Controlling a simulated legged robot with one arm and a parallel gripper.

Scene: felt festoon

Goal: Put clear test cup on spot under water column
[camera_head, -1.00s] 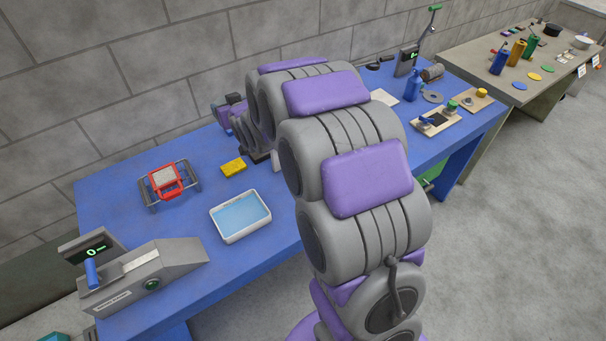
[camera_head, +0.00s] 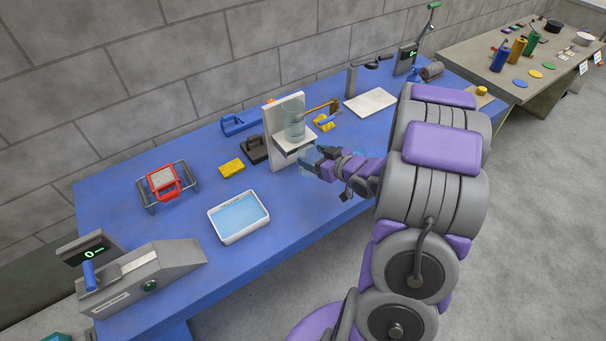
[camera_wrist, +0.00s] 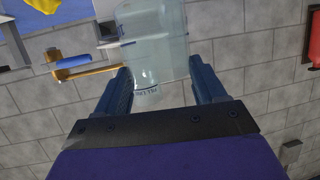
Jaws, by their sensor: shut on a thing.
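The water column (camera_head: 294,124) is a clear upright cylinder on a white stand with a white backboard (camera_head: 283,104), near the middle of the blue table. My gripper (camera_head: 318,163) is just right of and in front of this stand. It is shut on the clear test cup (camera_wrist: 150,35), whose see-through wall and dark markings show between the blue fingers in the wrist view. In the head view the cup is pale, small and partly covered by the fingers. The spot under the column cannot be made out clearly.
A dark block (camera_head: 255,149) and a yellow sponge (camera_head: 232,168) lie left of the stand. A water tray (camera_head: 239,236) is at the front. A wooden-handled tool (camera_head: 321,106) is close behind right. A white plate (camera_head: 371,102) lies farther right.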

